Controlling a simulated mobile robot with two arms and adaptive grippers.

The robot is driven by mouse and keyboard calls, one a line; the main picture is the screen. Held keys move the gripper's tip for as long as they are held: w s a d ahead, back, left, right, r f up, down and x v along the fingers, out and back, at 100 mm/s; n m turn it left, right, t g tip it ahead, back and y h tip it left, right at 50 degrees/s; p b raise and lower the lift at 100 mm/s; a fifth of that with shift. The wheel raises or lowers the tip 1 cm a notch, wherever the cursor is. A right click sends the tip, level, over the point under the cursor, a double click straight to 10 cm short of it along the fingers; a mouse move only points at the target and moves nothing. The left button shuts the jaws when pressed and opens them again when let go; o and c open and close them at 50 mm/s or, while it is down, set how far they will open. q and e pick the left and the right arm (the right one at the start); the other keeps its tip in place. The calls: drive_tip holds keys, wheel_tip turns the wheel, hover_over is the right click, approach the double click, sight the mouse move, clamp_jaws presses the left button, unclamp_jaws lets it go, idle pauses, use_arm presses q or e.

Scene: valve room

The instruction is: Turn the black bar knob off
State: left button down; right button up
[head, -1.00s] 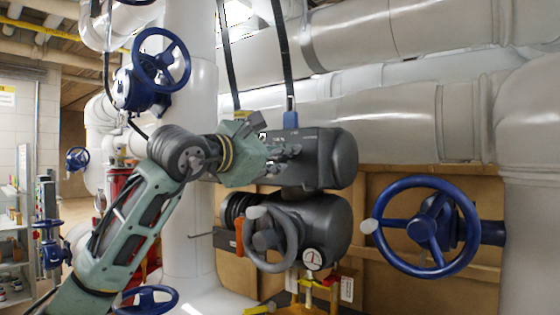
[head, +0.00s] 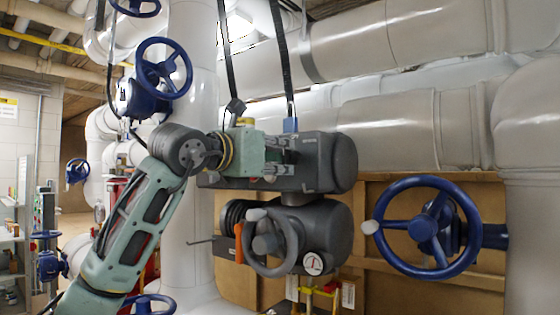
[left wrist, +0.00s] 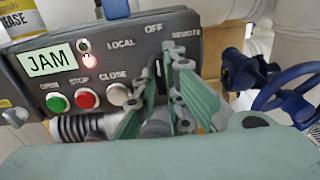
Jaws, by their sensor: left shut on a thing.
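The black bar knob (left wrist: 158,68) shows as a narrow dark piece between my left gripper's fingers in the left wrist view. It looks roughly upright below the OFF label, with LOCAL to its left and REMOTE to its right. My left gripper (left wrist: 160,82) is shut on it, and the fingers hide much of it. In the head view my left gripper (head: 288,163) is at the front of the dark grey actuator box (head: 335,165), and the knob cannot be made out there. My right gripper is not in view.
The panel has a lit JAM display (left wrist: 46,62), a green button (left wrist: 57,103), a red button (left wrist: 87,98) and a pale button (left wrist: 118,93). Below the box is a grey handwheel (head: 272,243). A blue handwheel (head: 425,227) stands to the right. Large pale pipes run behind.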

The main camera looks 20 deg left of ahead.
use_arm(q)
drive_tip(key=shift+r, duration=0.15)
idle(0.3)
drive_tip(key=c, duration=1.8)
unclamp_jaws()
drive_tip(key=shift+c, duration=0.2)
drive_tip(key=v, duration=1.2)
